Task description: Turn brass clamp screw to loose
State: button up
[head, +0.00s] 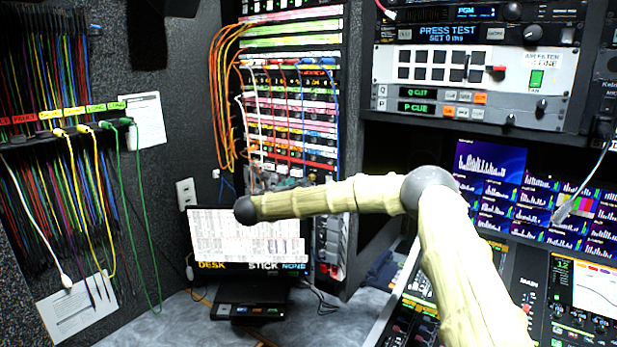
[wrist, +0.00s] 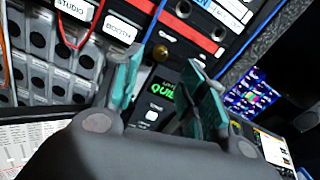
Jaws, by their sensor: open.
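A small round brass knob, which looks like the brass clamp screw (wrist: 160,53), shows in the wrist view, beyond my fingertips and roughly between them. My gripper (wrist: 166,82) is open, with its teal-padded fingers apart and nothing visible between them. The fingers appear short of the knob; I cannot tell the exact gap. I cannot make out the screw in the head view, where my arm reaches left in front of the rack and hides part of it. My gripper cannot be made out there either.
A green-lit display (wrist: 163,90) and a white button (wrist: 152,115) lie close behind the fingers. A patch rack (head: 290,110) with orange, red and blue cables stands behind my arm. A screen (head: 247,235) stands below it on the grey desk (head: 180,325).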

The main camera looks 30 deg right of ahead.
aim_at(310, 179)
jog(key=p+x, duration=0.2)
jog(key=x, duration=0.5)
jog(key=shift+w+d+p, duration=0.1)
jog(key=shift+p, duration=0.25)
jog(key=shift+c, duration=0.2)
grip_shut()
